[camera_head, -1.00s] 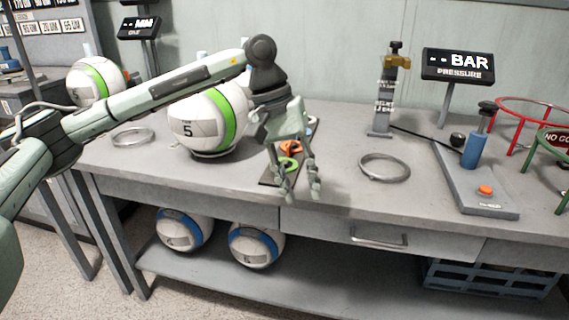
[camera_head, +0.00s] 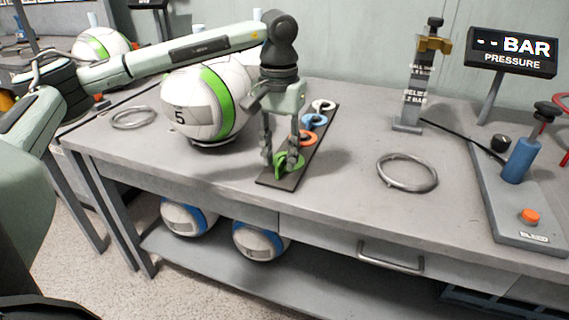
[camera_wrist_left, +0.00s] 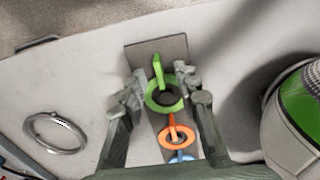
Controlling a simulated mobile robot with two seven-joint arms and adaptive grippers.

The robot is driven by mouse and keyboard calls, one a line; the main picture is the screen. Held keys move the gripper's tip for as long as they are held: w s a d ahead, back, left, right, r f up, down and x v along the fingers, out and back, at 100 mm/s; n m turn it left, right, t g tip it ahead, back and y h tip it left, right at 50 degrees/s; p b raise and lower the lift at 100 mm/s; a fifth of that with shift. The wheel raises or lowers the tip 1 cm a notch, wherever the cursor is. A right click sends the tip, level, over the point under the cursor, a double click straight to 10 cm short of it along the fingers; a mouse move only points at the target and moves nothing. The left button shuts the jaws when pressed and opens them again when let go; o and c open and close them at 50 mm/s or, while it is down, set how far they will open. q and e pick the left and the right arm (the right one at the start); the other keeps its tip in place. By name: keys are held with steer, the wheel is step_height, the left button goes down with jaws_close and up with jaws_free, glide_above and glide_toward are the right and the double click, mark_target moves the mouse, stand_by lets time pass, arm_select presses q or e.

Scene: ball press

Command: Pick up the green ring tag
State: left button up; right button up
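The green ring tag (camera_head: 289,165) lies at the near end of a dark tray strip (camera_head: 266,181) on the workbench. It also shows in the left wrist view (camera_wrist_left: 164,97), with an upright green tab. My left gripper (camera_head: 281,163) is low over it, pointing down. Its fingers (camera_wrist_left: 161,85) stand apart on either side of the green ring tag in the left wrist view. I cannot tell whether they touch it. My right gripper is not in view.
Orange (camera_head: 307,138), blue (camera_head: 315,121) and white (camera_head: 323,106) ring tags sit farther back on the strip. A green-striped ball (camera_head: 190,105) stands left of my gripper. A metal ring (camera_head: 407,172) lies right, before a pump stand (camera_head: 500,215). Bench between strip and ring is clear.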

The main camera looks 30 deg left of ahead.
arm_select(q)
steer(key=shift+f, duration=1.1)
jaws_close()
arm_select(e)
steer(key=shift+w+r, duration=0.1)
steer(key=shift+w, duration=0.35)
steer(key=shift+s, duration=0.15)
arm_select(q)
steer(key=shift+r, duration=0.1)
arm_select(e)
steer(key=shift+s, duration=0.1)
